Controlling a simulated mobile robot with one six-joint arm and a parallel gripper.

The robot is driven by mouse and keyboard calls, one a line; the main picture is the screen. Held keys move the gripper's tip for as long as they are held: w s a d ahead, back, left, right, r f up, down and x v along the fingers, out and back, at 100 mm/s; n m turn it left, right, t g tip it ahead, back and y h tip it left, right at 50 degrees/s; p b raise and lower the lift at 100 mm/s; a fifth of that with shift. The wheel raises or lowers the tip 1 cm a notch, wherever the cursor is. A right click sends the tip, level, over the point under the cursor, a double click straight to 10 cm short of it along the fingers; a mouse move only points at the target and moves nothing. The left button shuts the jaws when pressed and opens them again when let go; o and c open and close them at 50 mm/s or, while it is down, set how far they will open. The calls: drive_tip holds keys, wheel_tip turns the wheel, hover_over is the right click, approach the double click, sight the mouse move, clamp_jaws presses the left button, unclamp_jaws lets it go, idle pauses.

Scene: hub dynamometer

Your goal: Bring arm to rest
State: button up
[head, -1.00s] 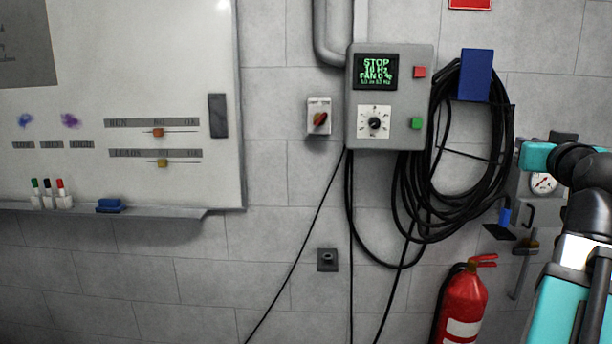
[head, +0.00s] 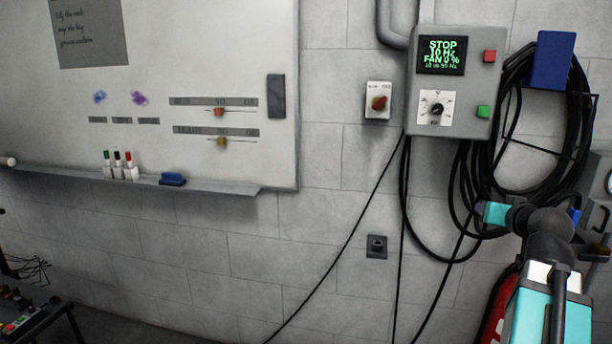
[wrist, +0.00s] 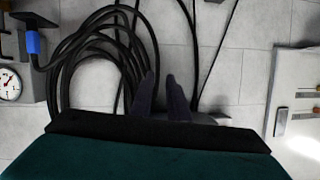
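My arm (head: 548,245), teal and black, stands at the right edge of the head view, in front of the coiled black cable. Wall shows through the gap, and no held object is visible. The black cable coil (wrist: 85,55) hangs on the wall beyond the fingers, and none of it is seen gripped.
A grey control box (head: 455,85) reads STOP, 10 Hz, fan 0 %. A red extinguisher (head: 497,308) is partly behind my arm. A bench corner (head: 35,318) shows lower left.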

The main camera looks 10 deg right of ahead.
drive_tip(key=w+a+f+n+g+y, duration=0.1)
drive_tip(key=w+a+f, duration=0.1)
drive_tip(key=a+f, duration=0.5)
drive_tip(key=w+a+f+g+y, duration=0.2)
drive_tip(key=a+f, duration=0.1)
drive_tip(key=f, duration=0.8)
drive_tip(key=w+a+f+n+g+y, duration=0.1)
drive_tip(key=w+a+f, duration=0.25)
drive_tip(key=f, duration=0.55)
drive_tip(key=s+a+f+n+g+y, duration=0.1)
drive_tip(key=s+a+f+g, duration=0.15)
drive_tip(key=a+f, duration=0.7)
drive_tip(key=s+a+f+g+y, duration=0.15)
drive_tip(key=s+a+f, duration=0.35)
drive_tip(key=f, duration=0.8)
drive_tip(key=s+a+f+n+g, duration=0.1)
drive_tip(key=s+a+f+g, duration=0.2)
drive_tip(key=s+a+f, duration=0.45)
drive_tip(key=s+a+f+n+g, duration=0.1)
drive_tip(key=s+a+f+g, duration=0.25)
drive_tip(key=s+f, duration=0.7)
drive_tip(key=s+d+f+g+h, duration=0.1)
drive_tip(key=s+f+g, duration=0.1)
drive_tip(key=s, duration=0.6)
drive_tip(key=s+f+g+h, duration=0.2)
drive_tip(key=s+f, duration=0.3)
drive_tip(key=s, duration=0.4)
drive_tip(key=shift+d+m+g, duration=0.3)
drive_tip(key=shift+d+g, duration=0.05)
drive_tip(key=shift+g, duration=0.1)
